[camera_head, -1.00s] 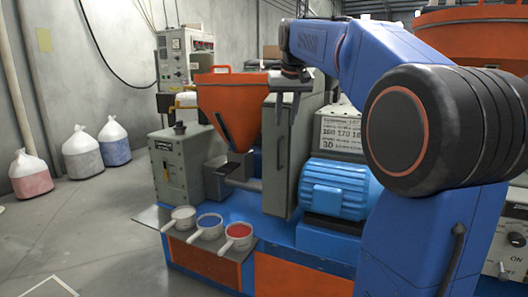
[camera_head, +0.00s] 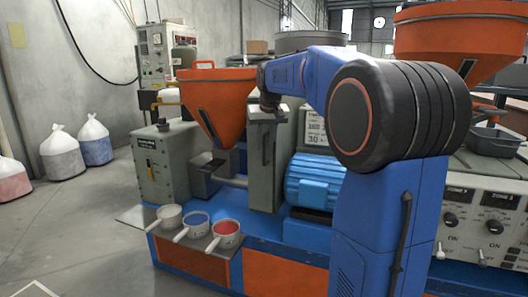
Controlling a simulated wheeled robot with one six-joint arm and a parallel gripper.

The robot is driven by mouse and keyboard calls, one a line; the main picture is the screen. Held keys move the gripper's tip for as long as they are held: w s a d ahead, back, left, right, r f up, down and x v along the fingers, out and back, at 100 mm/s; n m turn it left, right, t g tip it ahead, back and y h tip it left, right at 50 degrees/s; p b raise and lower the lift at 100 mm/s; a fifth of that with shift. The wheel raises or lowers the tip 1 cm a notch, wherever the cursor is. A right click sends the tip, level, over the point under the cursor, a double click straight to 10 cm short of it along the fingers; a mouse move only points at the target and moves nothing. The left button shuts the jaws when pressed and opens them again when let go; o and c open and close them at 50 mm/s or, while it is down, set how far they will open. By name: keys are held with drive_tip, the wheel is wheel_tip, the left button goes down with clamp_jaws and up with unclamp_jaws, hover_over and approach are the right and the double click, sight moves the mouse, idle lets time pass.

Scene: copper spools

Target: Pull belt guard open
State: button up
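The belt guard appears to be the tall grey-green cover (camera_head: 264,185) in the middle of the machine, left of the blue ribbed motor. A dark upright handle shows on its front face. My gripper (camera_head: 269,108) is at the upper end of the guard, small and dark against it. My arm comes in from the right, over the motor. I cannot tell whether the fingers touch the handle or whether they are open or shut. My arm hides part of the area behind and right of the guard.
The blue motor (camera_head: 312,182) is right of the guard. An orange hopper (camera_head: 213,105) is to its left. Three ladles (camera_head: 225,234) sit on the front ledge. A control panel (camera_head: 490,222) is at right. Bags (camera_head: 62,155) stand at far left; the floor between is clear.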

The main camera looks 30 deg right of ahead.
sight(264, 147)
drive_tip(key=shift+x, duration=1.95)
clamp_jaws()
